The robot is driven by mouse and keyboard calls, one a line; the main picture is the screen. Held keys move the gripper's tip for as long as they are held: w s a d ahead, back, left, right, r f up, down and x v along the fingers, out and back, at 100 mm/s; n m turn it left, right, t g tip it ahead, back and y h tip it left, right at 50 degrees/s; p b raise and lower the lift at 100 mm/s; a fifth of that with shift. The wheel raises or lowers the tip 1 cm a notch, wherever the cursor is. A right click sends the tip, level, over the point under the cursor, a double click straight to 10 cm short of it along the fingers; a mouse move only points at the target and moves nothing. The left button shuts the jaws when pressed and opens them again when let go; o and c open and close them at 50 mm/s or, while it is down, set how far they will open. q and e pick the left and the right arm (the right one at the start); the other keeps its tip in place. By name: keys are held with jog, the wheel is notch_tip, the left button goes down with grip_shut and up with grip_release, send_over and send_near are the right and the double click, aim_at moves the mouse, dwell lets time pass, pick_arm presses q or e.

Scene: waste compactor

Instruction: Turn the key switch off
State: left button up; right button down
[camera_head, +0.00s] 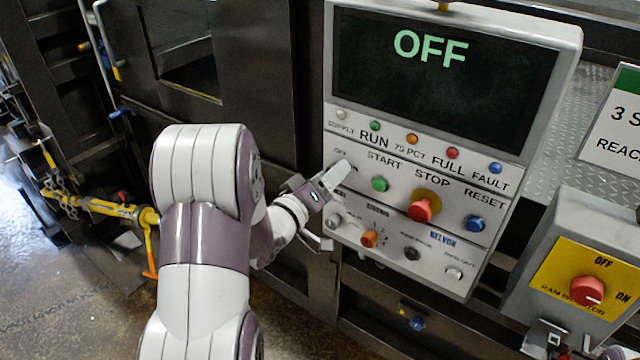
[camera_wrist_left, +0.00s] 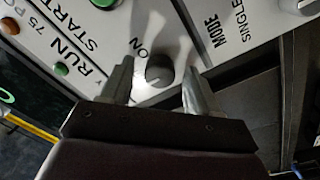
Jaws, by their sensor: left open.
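The control panel (camera_head: 395,215) is a light grey box with a dark screen reading OFF in green. The key switch (camera_wrist_left: 160,70) shows in the left wrist view as a dark round knob below the word ON, between my left gripper's fingers. My left gripper (camera_wrist_left: 158,88) is open, one finger on each side of the knob; I cannot tell whether they touch it. In the head view my left gripper (camera_head: 335,178) is at the panel's left edge, beside START, and mostly hides the switch. My right gripper is not in view.
A green START button (camera_head: 380,184), a red STOP button (camera_head: 420,210) and a blue RESET button (camera_head: 474,223) sit to the right. An orange knob (camera_head: 370,238) is below. A yellow-faced box with a red knob (camera_head: 587,290) stands at the lower right.

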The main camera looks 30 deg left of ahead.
pick_arm(q)
jog(key=s+a+b, duration=0.1)
jog(key=s+b, duration=0.2)
jog(key=s, duration=0.9)
jog(key=shift+f+b, duration=0.15)
jog(key=shift+b, duration=0.2)
jog(key=shift+s, duration=0.15)
